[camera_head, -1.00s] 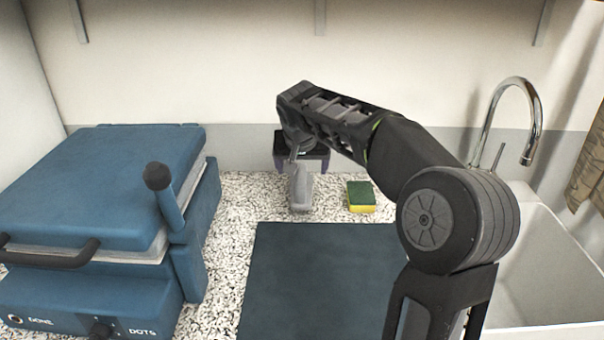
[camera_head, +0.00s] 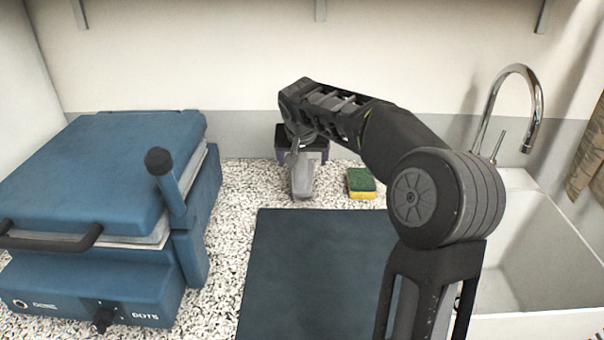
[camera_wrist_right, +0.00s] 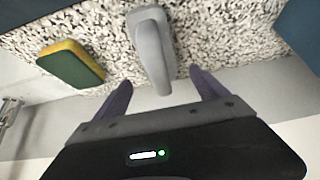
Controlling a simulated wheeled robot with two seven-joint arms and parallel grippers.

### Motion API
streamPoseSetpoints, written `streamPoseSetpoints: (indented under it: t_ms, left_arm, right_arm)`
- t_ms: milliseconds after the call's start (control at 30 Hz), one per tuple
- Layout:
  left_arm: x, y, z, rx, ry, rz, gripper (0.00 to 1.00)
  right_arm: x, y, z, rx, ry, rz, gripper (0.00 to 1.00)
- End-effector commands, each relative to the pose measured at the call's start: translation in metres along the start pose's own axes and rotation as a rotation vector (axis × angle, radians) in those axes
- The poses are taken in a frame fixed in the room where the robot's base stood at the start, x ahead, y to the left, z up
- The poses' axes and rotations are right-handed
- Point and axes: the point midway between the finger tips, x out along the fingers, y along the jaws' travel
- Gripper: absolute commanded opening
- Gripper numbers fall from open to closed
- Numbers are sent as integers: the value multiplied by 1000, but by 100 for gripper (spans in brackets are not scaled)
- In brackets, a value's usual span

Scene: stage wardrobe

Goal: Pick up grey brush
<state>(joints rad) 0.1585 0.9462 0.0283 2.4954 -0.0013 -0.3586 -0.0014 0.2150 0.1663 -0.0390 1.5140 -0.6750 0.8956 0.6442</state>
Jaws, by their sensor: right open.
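The grey brush (camera_head: 302,183) lies on the speckled counter near the back wall, behind the dark blue mat. In the right wrist view the brush (camera_wrist_right: 152,48) points toward my gripper, its near end close to the gap between the fingers. My right gripper (camera_wrist_right: 163,88) is open, one purple-grey finger to each side of the brush end, and nothing is gripped. In the head view my right gripper (camera_head: 300,152) is over the brush's far end and partly hides it. My left gripper is not in view.
A green and yellow sponge (camera_head: 361,183) lies right of the brush. A blue heat press (camera_head: 110,190) stands on the left. The dark blue mat (camera_head: 312,270) lies in front. A white sink (camera_head: 545,240) with a chrome tap (camera_head: 537,110) is on the right.

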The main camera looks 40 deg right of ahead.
Motion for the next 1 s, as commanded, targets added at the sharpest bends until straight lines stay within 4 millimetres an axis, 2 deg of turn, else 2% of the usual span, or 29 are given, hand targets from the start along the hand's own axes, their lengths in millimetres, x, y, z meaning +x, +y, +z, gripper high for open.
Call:
streamPoseSetpoints:
  t_ms: [333, 1000]
  left_arm:
    - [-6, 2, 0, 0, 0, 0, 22]
    - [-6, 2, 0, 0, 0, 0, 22]
  right_arm:
    - [45, -1, 0, 0, -2, 1, 82]
    - [48, -2, 0, 0, 0, 0, 81]
